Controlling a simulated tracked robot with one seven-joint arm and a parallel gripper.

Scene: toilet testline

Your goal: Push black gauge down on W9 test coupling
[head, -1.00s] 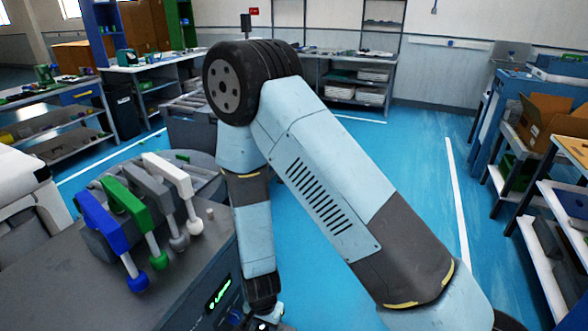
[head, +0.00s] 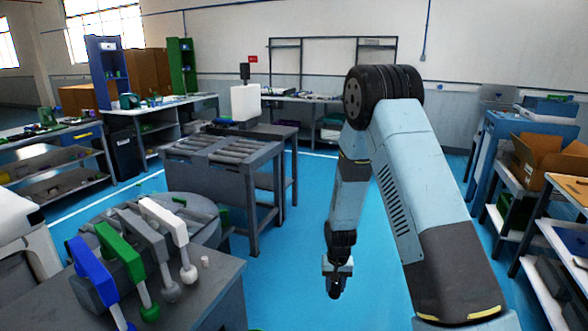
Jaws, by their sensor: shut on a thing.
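My gripper (head: 336,286) hangs low in front of me, over the blue floor and to the right of the grey bench. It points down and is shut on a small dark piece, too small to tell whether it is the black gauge. A white block with a dark upright top (head: 246,100) stands beyond the roller table, well away from my gripper. I see no readable W9 label, so I cannot tell which thing is the test coupling.
Blue, green, grey and white lever handles (head: 163,222) stand on the grey bench (head: 222,272) at lower left. A roller table (head: 222,150) stands behind it. Shelves with a cardboard box (head: 536,160) line the right. Blue floor (head: 285,270) is open around my gripper.

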